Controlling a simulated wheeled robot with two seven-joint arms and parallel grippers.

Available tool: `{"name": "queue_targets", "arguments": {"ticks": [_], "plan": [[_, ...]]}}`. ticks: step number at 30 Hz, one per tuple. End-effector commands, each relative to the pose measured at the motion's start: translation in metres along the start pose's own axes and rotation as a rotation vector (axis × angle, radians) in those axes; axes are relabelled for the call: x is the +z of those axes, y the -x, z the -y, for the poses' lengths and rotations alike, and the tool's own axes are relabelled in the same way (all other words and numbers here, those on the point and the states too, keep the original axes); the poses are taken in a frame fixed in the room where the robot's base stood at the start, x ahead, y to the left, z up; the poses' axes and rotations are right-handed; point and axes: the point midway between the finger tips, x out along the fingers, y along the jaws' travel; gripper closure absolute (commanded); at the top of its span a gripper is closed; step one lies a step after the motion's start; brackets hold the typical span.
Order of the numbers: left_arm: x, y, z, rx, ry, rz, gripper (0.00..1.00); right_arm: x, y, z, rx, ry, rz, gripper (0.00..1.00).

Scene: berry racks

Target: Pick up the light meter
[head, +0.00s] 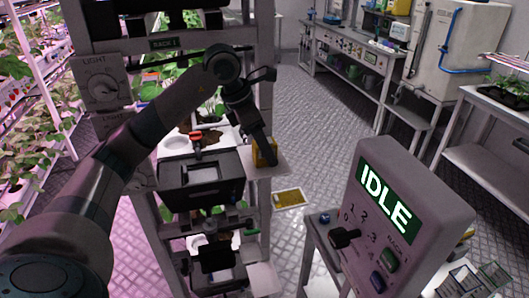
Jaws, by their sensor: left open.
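A small yellow object (259,157), which looks like the light meter, stands on a pale shelf plate (278,166) at the right side of the rack. My left gripper (268,160) reaches down over it from the upper left. The gripper is open, its fingertips at the yellow object and covering part of it. I cannot tell whether they touch it. My right gripper is not in view.
A black tray box (202,180) sits in the rack, left of the gripper, with a red-handled tool (196,136) behind it. A control box (408,215) reading IDLE stands at the right front. A yellow panel (289,198) lies lower down. Floor is clear beyond.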

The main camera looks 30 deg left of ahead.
Motion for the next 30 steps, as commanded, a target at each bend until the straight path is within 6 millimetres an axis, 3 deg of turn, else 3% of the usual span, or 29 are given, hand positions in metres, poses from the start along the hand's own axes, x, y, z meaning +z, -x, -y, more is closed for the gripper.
{"name": "queue_targets", "arguments": {"ticks": [5,10,12,23,30], "plan": [[0.000,0.000,0.000,0.000,0.000,0.000,0.48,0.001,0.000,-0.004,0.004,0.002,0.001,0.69],[0.000,0.000,0.000,0.000,0.000,0.000,0.88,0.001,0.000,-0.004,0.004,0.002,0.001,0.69],[0.000,0.001,0.000,0.000,0.000,0.001,0.97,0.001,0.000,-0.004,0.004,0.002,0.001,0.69],[0.002,0.006,0.000,0.001,0.000,0.001,0.97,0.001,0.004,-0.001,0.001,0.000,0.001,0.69],[0.013,0.032,-0.001,0.002,0.000,0.003,0.97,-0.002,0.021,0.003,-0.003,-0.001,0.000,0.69]]}}
